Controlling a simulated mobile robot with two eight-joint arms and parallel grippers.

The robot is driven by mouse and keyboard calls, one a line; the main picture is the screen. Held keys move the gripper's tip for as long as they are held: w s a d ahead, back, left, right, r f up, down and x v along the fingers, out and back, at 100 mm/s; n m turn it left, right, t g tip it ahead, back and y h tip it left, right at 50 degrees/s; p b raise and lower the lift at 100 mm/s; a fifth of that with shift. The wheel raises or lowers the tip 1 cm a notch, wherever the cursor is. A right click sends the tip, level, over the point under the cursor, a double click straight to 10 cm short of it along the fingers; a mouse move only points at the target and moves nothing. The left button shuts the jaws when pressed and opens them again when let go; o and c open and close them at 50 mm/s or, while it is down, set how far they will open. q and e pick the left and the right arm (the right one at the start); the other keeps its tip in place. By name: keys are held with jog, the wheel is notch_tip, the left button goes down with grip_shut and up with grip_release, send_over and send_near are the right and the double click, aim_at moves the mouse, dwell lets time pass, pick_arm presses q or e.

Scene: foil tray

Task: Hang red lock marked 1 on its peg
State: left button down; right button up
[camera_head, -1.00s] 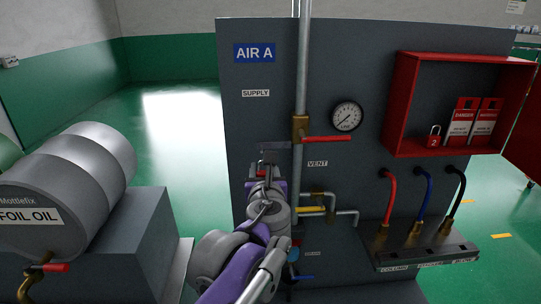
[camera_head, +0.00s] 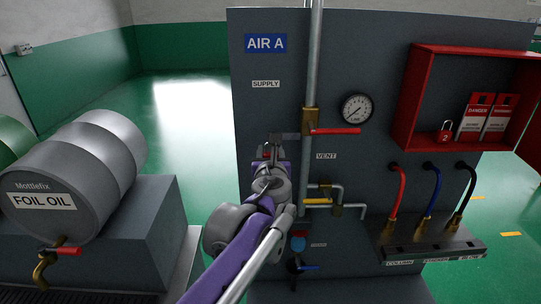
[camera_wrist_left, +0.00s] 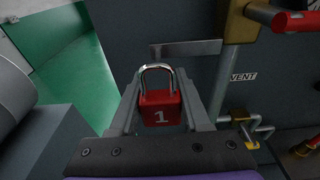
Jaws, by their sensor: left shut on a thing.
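The red lock marked 1 (camera_wrist_left: 160,112) is upright between the fingers of my left gripper (camera_wrist_left: 162,100) in the left wrist view, its steel shackle up and its number facing the camera. In the head view my left gripper (camera_head: 271,154) is in front of the grey panel, shut on the lock, which shows only as a small red patch. A grey metal bar (camera_wrist_left: 188,48), likely the peg, is just above and beyond the shackle. It also shows in the head view (camera_head: 284,137). I cannot tell whether shackle and bar touch. My right gripper is out of view.
A vertical pipe (camera_head: 312,70) with a red-handled valve (camera_head: 335,131) is just right of the bar. A gauge (camera_head: 356,108) and a red box (camera_head: 408,100) with red lock 2 (camera_head: 445,136) are further right.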

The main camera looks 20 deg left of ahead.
pick_arm(q)
jog(key=shift+x, duration=2.35)
jog(key=shift+f, duration=0.2)
jog(key=shift+c, duration=1.4)
grip_release()
